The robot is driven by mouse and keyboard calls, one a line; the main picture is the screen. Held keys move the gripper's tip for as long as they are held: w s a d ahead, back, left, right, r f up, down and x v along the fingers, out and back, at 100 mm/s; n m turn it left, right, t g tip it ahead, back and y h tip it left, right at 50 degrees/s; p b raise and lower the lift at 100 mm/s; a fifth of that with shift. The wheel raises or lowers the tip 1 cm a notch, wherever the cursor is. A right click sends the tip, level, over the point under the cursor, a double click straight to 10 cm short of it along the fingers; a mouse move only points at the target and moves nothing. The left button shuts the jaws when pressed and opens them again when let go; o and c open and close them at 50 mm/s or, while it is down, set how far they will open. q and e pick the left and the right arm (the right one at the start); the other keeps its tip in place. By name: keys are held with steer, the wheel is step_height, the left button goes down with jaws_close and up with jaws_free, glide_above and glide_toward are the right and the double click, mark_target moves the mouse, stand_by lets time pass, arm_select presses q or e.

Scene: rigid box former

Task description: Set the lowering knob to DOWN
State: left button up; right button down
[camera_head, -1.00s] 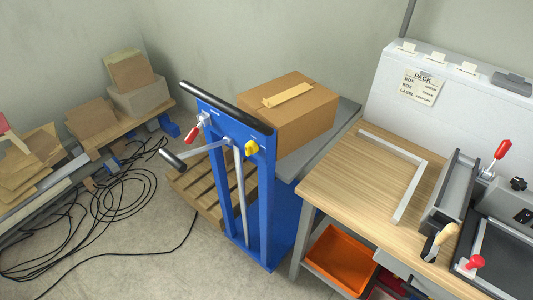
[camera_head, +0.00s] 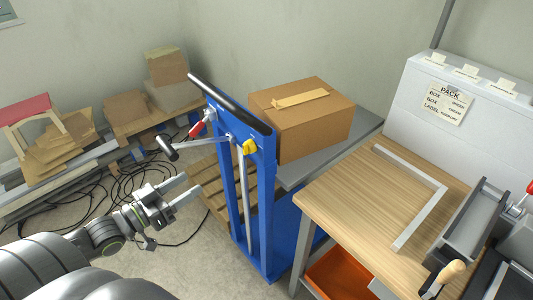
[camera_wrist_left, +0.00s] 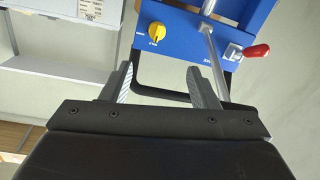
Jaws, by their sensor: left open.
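The yellow knob (camera_head: 250,146) sits on the blue upright panel of the lift cart (camera_head: 268,225), below its black handle bar. In the left wrist view the knob (camera_wrist_left: 156,31) shows on the blue panel, with small white labels too small to read for sure. My left gripper (camera_head: 184,188) is open and empty, in front of and to the left of the cart, clear of the knob. In the left wrist view its two fingers (camera_wrist_left: 158,74) are spread apart, with the knob beyond them. My right gripper is not in view.
A red-handled lever (camera_head: 197,130) and a black-gripped crank (camera_head: 166,148) stick out left of the knob; the red handle also shows in the wrist view (camera_wrist_left: 256,51). A wooden workbench (camera_head: 365,200) stands to the right.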

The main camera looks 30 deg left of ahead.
mark_target(244, 150)
arm_select(q)
steer(key=shift+d+b+x, duration=0.2)
steer(key=shift+b+x, duration=3.05)
steer(key=shift+x, duration=5.45)
steer(key=shift+r, duration=0.1)
